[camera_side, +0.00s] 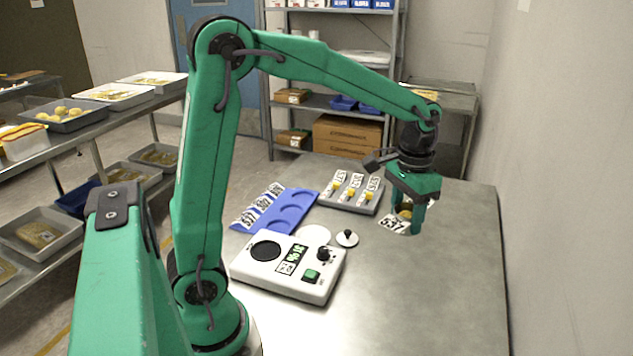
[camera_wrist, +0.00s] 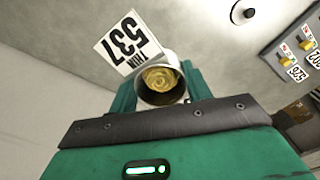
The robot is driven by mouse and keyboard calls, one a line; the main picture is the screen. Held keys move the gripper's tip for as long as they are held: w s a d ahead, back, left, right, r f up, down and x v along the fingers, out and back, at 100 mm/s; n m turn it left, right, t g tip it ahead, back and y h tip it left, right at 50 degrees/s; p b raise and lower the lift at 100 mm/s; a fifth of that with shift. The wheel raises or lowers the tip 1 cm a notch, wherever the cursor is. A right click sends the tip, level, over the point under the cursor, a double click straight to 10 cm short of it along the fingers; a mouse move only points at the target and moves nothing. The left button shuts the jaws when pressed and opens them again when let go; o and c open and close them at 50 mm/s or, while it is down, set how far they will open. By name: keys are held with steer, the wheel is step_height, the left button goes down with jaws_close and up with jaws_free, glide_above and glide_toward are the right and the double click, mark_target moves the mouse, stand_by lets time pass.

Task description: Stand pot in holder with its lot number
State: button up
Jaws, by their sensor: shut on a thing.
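My gripper (camera_side: 405,214) is shut on a small metal pot (camera_wrist: 160,97) with yellowish contents, at the right part of the table. The pot also shows between the fingers in the side view (camera_side: 405,209). I cannot tell whether the pot touches the table. A blue holder (camera_side: 297,194) with round recesses lies left of it. Its number cards (camera_side: 262,202) stand along the left side; the nearest seems to read 537, but the print is small.
A white weighing device (camera_side: 322,286) with a dark round pad and green button stands in front of the holder. A grey block (camera_side: 366,207) with yellow-topped pieces and number cards lies behind. A small black-knobbed disc (camera_side: 347,239) is between. The table's right front is clear.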

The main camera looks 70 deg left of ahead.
steer(key=s+a+f+n, duration=0.1)
steer(key=s+a+n, duration=0.1)
steer(key=s+a, duration=0.3)
steer(key=s+a+f+n, duration=0.2)
steer(key=s+a, duration=0.2)
steer(key=s, duration=1)
steer(key=shift+s+a+f, duration=0.15)
steer(key=shift+s+a, duration=0.15)
steer(key=shift+a, duration=0.1)
steer(key=s+a+f, duration=0.1)
steer(key=a+f, duration=0.1)
steer(key=a, duration=0.1)
steer(key=s+a+f, duration=0.2)
steer(key=a, duration=0.2)
steer(key=s+a+f, duration=0.1)
steer(key=a+f, duration=0.2)
steer(key=a, duration=0.1)
steer(key=shift+s, duration=0.15)
steer(key=shift+d+f, duration=0.1)
steer(key=shift+f, duration=1.7)
steer(key=shift+f, duration=0.15)
